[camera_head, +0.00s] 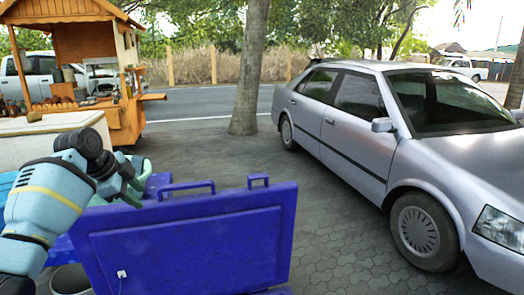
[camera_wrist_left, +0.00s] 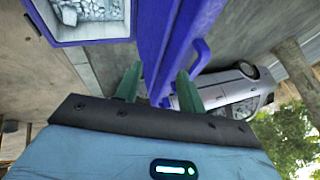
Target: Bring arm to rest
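My left arm comes in from the left in the head view. Its gripper (camera_head: 138,184) is beside the left end of a blue cooler lid (camera_head: 190,240) that stands raised. In the left wrist view, the green fingers (camera_wrist_left: 158,86) are spread apart. The lid's edge (camera_wrist_left: 160,45) runs through the picture between them, with bare space beside the fingers. Whether a finger touches the lid is unclear. I see nothing held. My right gripper is in neither view.
The open blue cooler (camera_wrist_left: 92,41) holds greyish, ice-like lumps. A silver car (camera_head: 345,125) is parked on the right. A tree trunk (camera_head: 250,70) and a wooden food stall (camera_head: 125,115) stand behind. Paving between lid and car is clear.

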